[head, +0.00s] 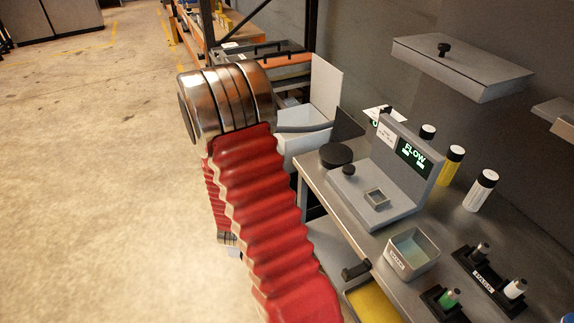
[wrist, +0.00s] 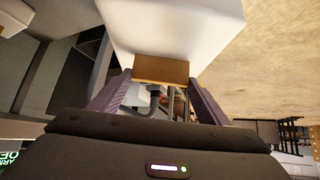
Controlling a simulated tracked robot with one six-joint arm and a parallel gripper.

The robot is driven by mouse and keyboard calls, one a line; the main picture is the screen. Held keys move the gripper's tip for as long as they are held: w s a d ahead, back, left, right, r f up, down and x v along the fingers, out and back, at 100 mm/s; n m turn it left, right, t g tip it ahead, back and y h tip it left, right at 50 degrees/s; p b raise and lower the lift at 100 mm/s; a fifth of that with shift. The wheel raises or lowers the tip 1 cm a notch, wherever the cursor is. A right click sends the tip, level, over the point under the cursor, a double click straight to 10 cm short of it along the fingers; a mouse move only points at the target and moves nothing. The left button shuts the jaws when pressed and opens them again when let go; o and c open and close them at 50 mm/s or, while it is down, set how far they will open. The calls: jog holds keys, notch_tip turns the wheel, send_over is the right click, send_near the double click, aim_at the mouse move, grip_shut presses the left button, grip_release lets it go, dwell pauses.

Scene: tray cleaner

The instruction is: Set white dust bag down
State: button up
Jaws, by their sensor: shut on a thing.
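The white dust bag (wrist: 175,25) fills the top of the wrist view as a large pale block with a tan collar tab (wrist: 161,68) on its near side. My gripper (wrist: 160,79) is shut on this tab, one purple-grey finger on each side. The bag hangs beyond the fingertips. In the head view my red-sleeved arm and metal joint fill the middle, and the gripper cannot be made out. I cannot tell from there what lies beneath the bag.
A grey workbench (head: 323,200) on the right bears a FLOW display unit (head: 405,170), a small grey bin (head: 412,254), a black round knob (head: 336,154) and several bottles. Shelving with an orange edge (head: 190,40) stands behind. Open concrete floor (head: 90,170) lies left.

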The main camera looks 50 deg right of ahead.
jog(key=w+a+r+n+t+y, duration=0.1)
jog(key=w+a+r+n+y, duration=0.2)
jog(key=w+a+r+n, duration=0.2)
jog(key=w+a+r+n+t+y, duration=0.2)
jog(key=w+a+r+n, duration=0.3)
jog(key=a+r, duration=0.5)
jog(key=a+y, duration=0.1)
jog(key=a, duration=0.2)
jog(key=shift+r+y, duration=0.4)
jog(key=shift+w, duration=0.2)
